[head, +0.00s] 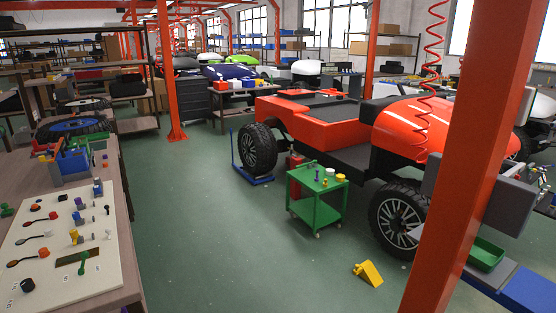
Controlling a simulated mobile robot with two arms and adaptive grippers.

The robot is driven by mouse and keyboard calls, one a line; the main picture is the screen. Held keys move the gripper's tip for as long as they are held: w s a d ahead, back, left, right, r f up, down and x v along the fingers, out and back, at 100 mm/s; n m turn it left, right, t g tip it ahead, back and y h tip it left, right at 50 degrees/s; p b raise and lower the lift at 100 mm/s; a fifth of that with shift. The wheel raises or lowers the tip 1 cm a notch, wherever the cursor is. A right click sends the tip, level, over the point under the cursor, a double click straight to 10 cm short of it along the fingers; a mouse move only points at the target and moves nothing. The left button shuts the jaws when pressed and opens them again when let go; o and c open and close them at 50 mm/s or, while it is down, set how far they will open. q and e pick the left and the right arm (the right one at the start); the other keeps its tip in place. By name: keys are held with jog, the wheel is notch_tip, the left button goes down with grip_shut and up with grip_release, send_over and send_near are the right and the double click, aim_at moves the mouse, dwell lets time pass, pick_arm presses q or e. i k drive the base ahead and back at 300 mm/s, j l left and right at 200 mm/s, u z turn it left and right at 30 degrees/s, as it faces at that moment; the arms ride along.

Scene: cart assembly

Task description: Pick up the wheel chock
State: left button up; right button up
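The yellow wheel chock (368,273) lies on the green floor in the lower right part of the head view. It is wedge-shaped and sits apart from the black front wheel (400,222) of the orange vehicle, in front of it and to its left. Nothing is touching the chock from above. Neither of my grippers shows in the head view.
A green cart (317,205) with small items on top stands behind the chock. An orange pillar (470,165) rises to its right. A workbench (135,270) with a white panel is on the left. Open floor (230,250) lies between bench and chock.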

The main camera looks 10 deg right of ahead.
aim_at(367, 270)
jog(key=i+z, duration=0.15)
jog(key=i, duration=0.65)
jog(key=i+z, duration=0.2)
jog(key=i, duration=0.6)
jog(key=i+j+z, duration=0.15)
jog(key=i, duration=0.65)
